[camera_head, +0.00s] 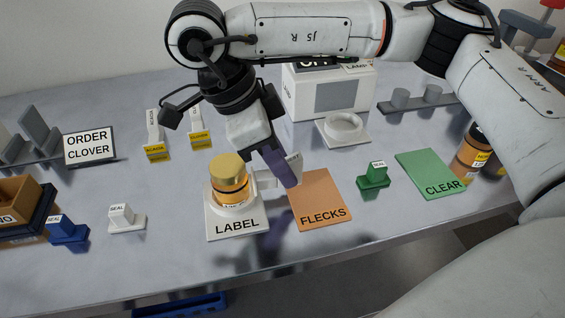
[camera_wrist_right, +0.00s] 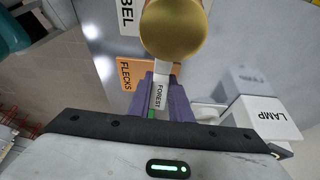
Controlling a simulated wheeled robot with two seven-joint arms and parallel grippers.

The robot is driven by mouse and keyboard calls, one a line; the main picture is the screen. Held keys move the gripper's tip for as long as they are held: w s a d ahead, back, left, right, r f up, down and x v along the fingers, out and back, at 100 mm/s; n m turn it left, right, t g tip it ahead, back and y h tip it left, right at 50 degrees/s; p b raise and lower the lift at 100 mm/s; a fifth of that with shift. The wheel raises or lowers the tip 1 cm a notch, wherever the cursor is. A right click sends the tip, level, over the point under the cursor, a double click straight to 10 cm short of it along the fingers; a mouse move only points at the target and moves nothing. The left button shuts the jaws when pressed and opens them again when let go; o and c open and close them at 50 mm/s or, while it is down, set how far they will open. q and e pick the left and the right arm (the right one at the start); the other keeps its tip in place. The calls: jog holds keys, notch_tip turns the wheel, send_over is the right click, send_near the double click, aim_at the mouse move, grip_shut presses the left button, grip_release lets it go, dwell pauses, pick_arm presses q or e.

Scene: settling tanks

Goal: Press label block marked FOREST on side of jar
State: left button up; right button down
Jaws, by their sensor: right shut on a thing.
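The jar (camera_head: 230,183) has a gold lid and amber contents. It stands upright on the white LABEL stand (camera_head: 237,228), and its lid (camera_wrist_right: 172,28) fills the top middle of the right wrist view. My right gripper (camera_head: 283,168), with purple fingers, is just right of the jar. It is shut on the white label block marked FOREST (camera_wrist_right: 159,95), which lies between the fingers and points toward the jar. In the head view the fingers hide most of the block. I cannot tell whether it touches the jar. My left gripper is not in view.
An orange FLECKS mat (camera_head: 318,201) lies right of the stand; a green seal (camera_head: 374,176) and green CLEAR mat (camera_head: 430,174) are farther right. Acacia and clover label blocks (camera_head: 197,131) stand behind left. A sign (camera_head: 90,146) reads ORDER CLOVER. A white LAMP box (camera_head: 335,97) stands behind.

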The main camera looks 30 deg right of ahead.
jog(key=shift+w+a, duration=0.15)
jog(key=shift+a, duration=0.35)
dwell(0.6)
jog(key=shift+d, duration=0.1)
jog(key=shift+s+d, duration=0.35)
jog(key=shift+d, duration=0.55)
jog(key=shift+s+d, duration=0.3)
jog(key=shift+d, duration=0.65)
jog(key=shift+s+d, duration=0.35)
jog(key=shift+d, duration=0.55)
